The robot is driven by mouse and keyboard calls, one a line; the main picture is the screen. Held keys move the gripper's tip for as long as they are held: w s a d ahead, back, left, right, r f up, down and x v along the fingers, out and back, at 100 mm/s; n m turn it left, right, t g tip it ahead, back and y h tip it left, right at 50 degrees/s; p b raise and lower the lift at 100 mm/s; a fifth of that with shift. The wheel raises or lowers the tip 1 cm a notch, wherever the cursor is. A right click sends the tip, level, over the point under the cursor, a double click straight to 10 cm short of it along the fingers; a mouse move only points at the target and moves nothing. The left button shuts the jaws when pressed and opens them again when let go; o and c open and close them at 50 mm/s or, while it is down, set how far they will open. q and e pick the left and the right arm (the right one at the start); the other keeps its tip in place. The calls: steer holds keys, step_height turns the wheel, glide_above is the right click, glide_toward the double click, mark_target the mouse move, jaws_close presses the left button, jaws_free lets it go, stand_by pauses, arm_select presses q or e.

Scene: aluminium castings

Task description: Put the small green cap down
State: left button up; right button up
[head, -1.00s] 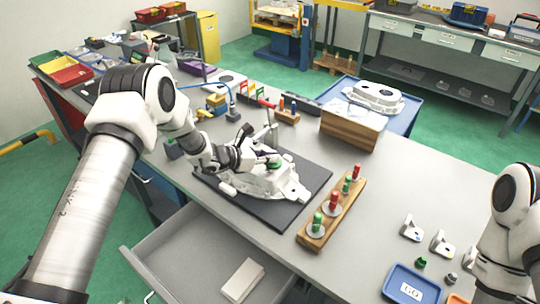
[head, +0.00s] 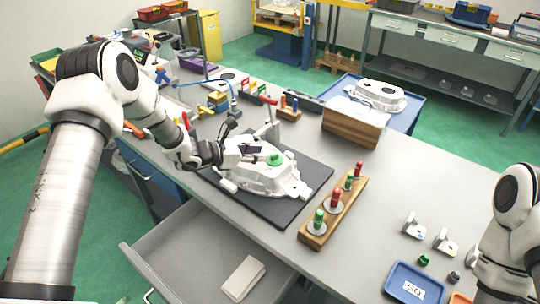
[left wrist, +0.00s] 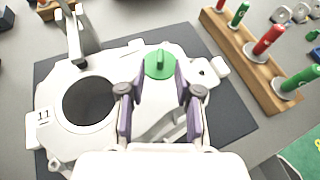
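A green cap (head: 275,159) with a raised grip sits on the white casting (head: 262,179), towards its right part. In the left wrist view the green cap (left wrist: 159,64) lies flat on the casting (left wrist: 60,133), beside a large dark round opening.
The casting lies on a dark mat (head: 310,185). A wooden rack (head: 345,209) with red and green plugs stands to its right. A blue GO tray (head: 408,270), a small green part (head: 423,261) and brackets are farther right. A drawer (head: 190,250) is open in front.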

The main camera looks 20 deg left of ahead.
arm_select(q)
steer(key=v, duration=0.7)
steer(key=shift+b, duration=0.4)
